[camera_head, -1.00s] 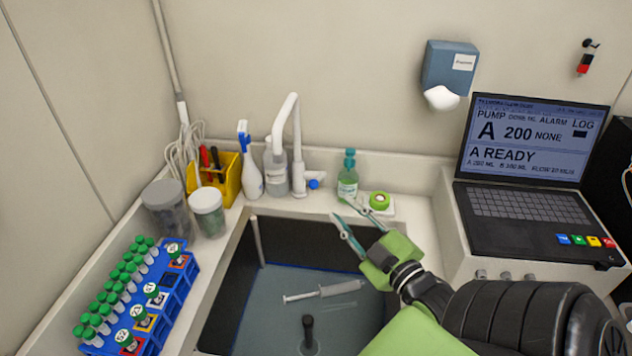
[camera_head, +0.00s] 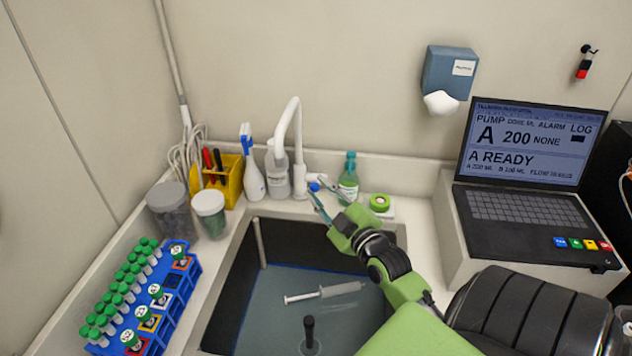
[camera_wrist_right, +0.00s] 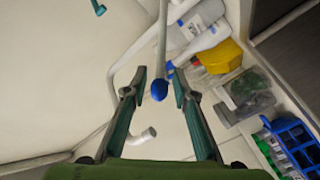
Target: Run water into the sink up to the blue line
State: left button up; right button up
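The white tap (camera_head: 290,135) stands behind the sink (camera_head: 222,282), its spout bent over toward the basin. Its blue knob (camera_head: 314,187) is on the right of its base. My right gripper (camera_head: 326,196) is at the knob, fingers open. In the right wrist view, the blue knob (camera_wrist_right: 159,91) shows between the parted fingertips of the right gripper (camera_wrist_right: 155,96); I cannot tell whether they touch it. A thin blue line (camera_head: 300,267) shows low on the sink's back wall. I see no clear stream from the spout. My left gripper is not in view.
A syringe (camera_head: 322,292) and a dark upright plug (camera_head: 308,330) are in the sink. A green soap bottle (camera_head: 348,180) and green tape roll (camera_head: 379,203) stand right of the tap. A spray bottle (camera_head: 251,172) stands left. A blue tube rack (camera_head: 178,307) is at left, a laptop (camera_head: 520,215) at right.

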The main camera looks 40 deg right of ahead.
jog(key=shift+x, duration=1.15)
